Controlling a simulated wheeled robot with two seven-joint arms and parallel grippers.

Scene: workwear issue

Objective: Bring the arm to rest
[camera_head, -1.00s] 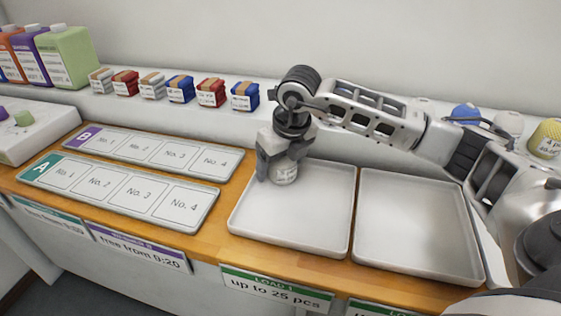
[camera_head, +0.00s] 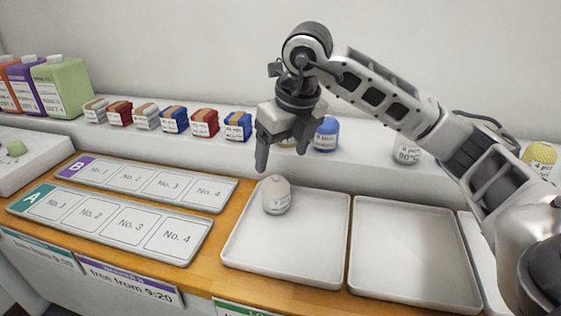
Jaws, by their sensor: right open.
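My right gripper (camera_head: 278,150) is open and empty. It hangs fingers down above the back edge of the left white tray (camera_head: 310,233), clear of the things below. A small off-white rounded bundle with a printed label (camera_head: 276,195) stands in that tray near its back left corner, just below the gripper and apart from it. My right arm reaches in from the right side. My left gripper is not in view.
The right tray (camera_head: 412,250) is empty. Boards A (camera_head: 110,222) and B (camera_head: 147,183) lie empty on the left. A back shelf holds several small boxes (camera_head: 174,119), a blue bundle (camera_head: 326,134), a grey one (camera_head: 407,151) and a yellow one (camera_head: 540,156). Bottles (camera_head: 62,87) stand far left.

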